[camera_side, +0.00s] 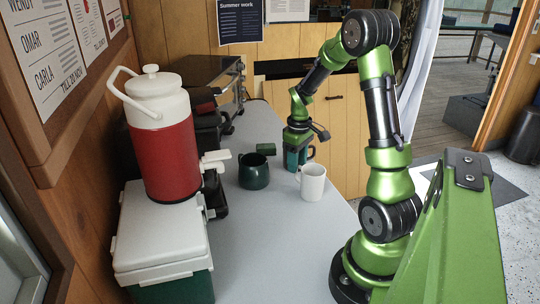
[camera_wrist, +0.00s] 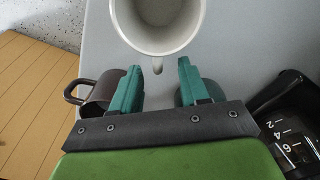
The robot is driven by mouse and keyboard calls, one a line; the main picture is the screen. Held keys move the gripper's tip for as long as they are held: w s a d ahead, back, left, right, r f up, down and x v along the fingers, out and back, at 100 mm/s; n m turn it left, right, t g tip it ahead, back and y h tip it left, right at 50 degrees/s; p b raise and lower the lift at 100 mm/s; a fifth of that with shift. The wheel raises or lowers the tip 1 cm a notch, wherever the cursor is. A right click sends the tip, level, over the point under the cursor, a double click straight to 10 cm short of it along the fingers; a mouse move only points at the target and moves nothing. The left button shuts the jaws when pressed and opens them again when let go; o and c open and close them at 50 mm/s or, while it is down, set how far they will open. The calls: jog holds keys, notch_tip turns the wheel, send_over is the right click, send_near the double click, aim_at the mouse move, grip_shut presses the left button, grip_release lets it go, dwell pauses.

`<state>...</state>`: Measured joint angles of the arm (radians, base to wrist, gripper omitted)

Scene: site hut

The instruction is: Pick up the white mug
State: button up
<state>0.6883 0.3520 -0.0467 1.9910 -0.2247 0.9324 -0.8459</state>
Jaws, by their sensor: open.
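The white mug (camera_side: 312,182) stands upright on the grey counter in the side view, toward its right edge. In the side view my gripper (camera_side: 296,165) points down just behind and left of the white mug. Whether a finger touches the mug cannot be told.
A dark green mug (camera_side: 254,171) stands left of the white mug. A brown mug (camera_wrist: 100,92) is beside my left finger in the wrist view. A red and white jug (camera_side: 165,150) sits on a cooler (camera_side: 160,235) at left. The front counter is clear.

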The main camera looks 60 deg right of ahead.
aim_at(296, 176)
jog(key=f, duration=0.6)
jog(key=shift+w+d+f, duration=0.15)
jog(key=shift+w+f, duration=0.05)
jog(key=shift+f, duration=0.05)
grip_shut()
